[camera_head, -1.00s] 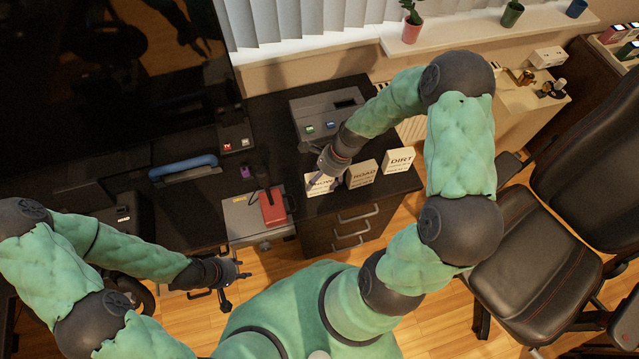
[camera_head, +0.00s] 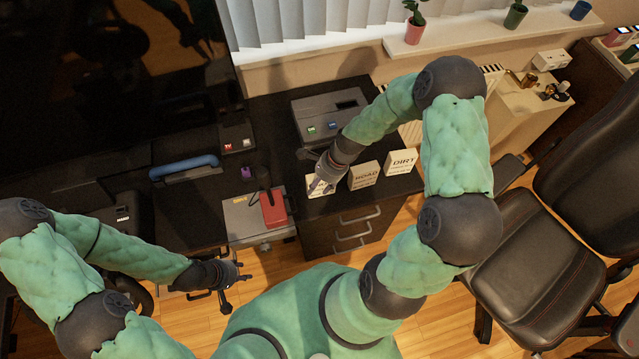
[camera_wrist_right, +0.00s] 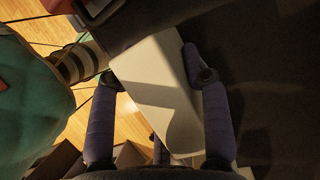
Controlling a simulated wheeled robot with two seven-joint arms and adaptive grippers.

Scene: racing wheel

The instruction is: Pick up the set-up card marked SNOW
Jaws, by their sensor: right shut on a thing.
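The SNOW card (camera_head: 317,186) is a cream block at the left end of a row of cards on the dark cabinet top, largely covered by my right gripper (camera_head: 325,180). In the right wrist view the card (camera_wrist_right: 158,85) lies between the two fingers of the right gripper (camera_wrist_right: 150,75), which is shut on it. Whether the card is clear of the surface I cannot tell. The ROAD card (camera_head: 364,175) and the DIRT card (camera_head: 402,161) stand to its right. My left gripper (camera_head: 232,275) is low at the left, away from the cards; its fingers are too small to judge.
A grey box with lit buttons (camera_head: 325,115) sits behind the cards. A red handle piece (camera_head: 273,208) on a grey unit is to the left. A blue bar (camera_head: 184,167) lies further left. A black chair (camera_head: 520,240) stands at the right.

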